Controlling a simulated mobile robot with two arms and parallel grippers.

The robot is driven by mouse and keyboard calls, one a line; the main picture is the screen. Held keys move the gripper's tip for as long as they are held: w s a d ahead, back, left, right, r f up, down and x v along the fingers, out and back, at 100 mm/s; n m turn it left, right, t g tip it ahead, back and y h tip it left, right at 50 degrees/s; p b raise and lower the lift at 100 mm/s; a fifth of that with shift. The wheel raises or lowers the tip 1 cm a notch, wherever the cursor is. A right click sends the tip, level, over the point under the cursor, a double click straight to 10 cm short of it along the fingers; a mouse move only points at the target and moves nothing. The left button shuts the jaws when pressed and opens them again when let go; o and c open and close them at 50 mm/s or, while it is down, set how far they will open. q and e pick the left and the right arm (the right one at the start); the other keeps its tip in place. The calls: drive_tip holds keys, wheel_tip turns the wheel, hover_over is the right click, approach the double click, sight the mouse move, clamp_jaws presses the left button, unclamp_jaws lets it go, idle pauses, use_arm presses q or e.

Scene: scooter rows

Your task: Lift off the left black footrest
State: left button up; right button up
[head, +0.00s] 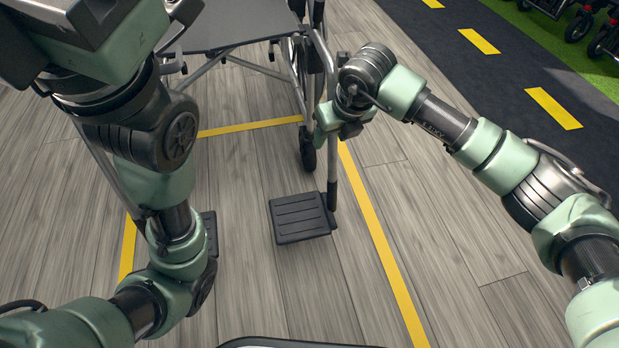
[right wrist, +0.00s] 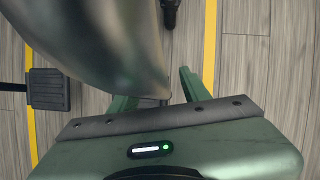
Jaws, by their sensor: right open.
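The left black footrest is a ribbed black plate (head: 300,217) at the lower end of a grey tube (head: 332,188), on the right side of the wheelchair in the head view. My right gripper (head: 336,122) is open at the upper part of this tube, well above the plate. In the right wrist view the grey tube (right wrist: 105,40) runs large and close to the open fingers (right wrist: 160,100), with its lower end between them; contact cannot be told. The left plate is hidden there. My left gripper (head: 85,25) is at the top left, cut by the frame edge; its fingers are unclear.
The wheelchair seat (head: 235,25) and front caster (head: 307,150) are behind the tube. The other footrest (right wrist: 48,88) shows in the right wrist view; my left arm mostly hides it in the head view. Yellow lines (head: 385,255) mark the clear wooden floor.

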clamp_jaws()
drive_tip(key=shift+r, duration=0.1)
idle(1.2)
